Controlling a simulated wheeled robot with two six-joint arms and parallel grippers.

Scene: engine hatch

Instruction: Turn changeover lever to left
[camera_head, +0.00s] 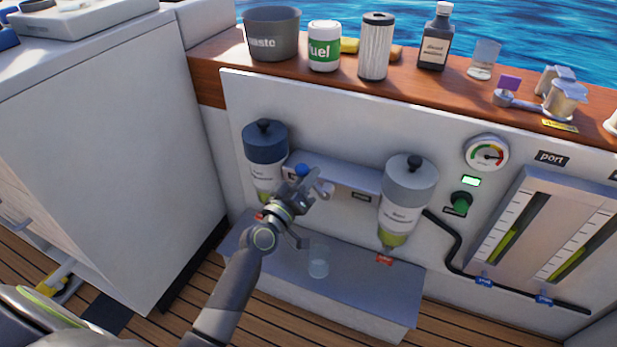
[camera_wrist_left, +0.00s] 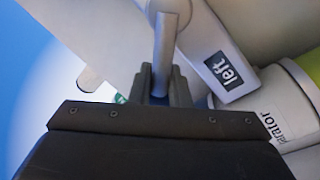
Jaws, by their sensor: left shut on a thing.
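The changeover lever shows in the left wrist view as a grey rod (camera_wrist_left: 166,42) standing between my gripper's fingers. It is beside the bracket's "left" label (camera_wrist_left: 224,72). My left gripper (camera_head: 320,187) is shut on the lever, in front of the grey bracket (camera_head: 345,176) between the two separators. The fingers (camera_wrist_left: 160,88) show in the left wrist view on both sides of the rod. In the head view my gripper hides most of the lever, so its angle is hard to tell. A blue knob (camera_head: 302,170) shows just behind the gripper. My right gripper is not in view.
A blue-topped separator (camera_head: 265,140) is left of my gripper; a grey-topped one (camera_head: 408,185) is right. A clear cup (camera_head: 318,262) stands on the ledge (camera_head: 370,290) below. A gauge (camera_head: 486,153) and green knob (camera_head: 461,203) are farther right. Containers line the wooden shelf (camera_head: 425,85).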

